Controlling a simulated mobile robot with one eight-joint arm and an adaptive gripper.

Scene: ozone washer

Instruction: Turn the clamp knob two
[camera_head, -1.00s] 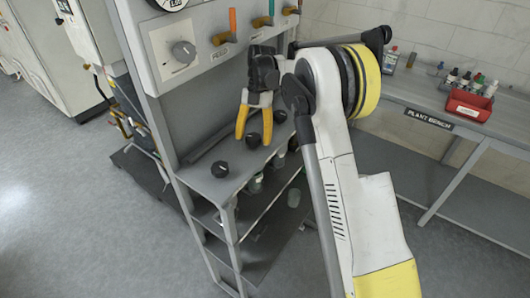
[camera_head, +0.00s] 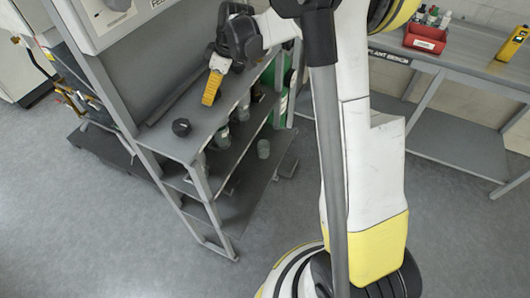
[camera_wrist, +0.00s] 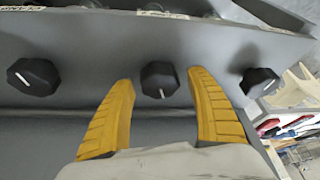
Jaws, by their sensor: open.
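Three black faceted knobs with white marks sit in a row on the grey shelf front. In the wrist view they are the left knob (camera_wrist: 33,76), the middle knob (camera_wrist: 160,80) and the right knob (camera_wrist: 258,81). The middle one is likely clamp knob two, but its label is not readable. My gripper (camera_wrist: 161,76) is open, its yellow fingertips on either side of the middle knob with visible gaps. In the head view my gripper (camera_head: 209,98) is above the shelf and hides the middle knob; one end knob (camera_head: 181,127) shows clear of it.
A grey rail (camera_head: 178,97) lies along the shelf behind the knobs. Jars (camera_head: 222,137) stand on the lower shelf. A bench (camera_head: 455,75) with a red bin (camera_head: 425,38) is at the right. The floor in front is clear.

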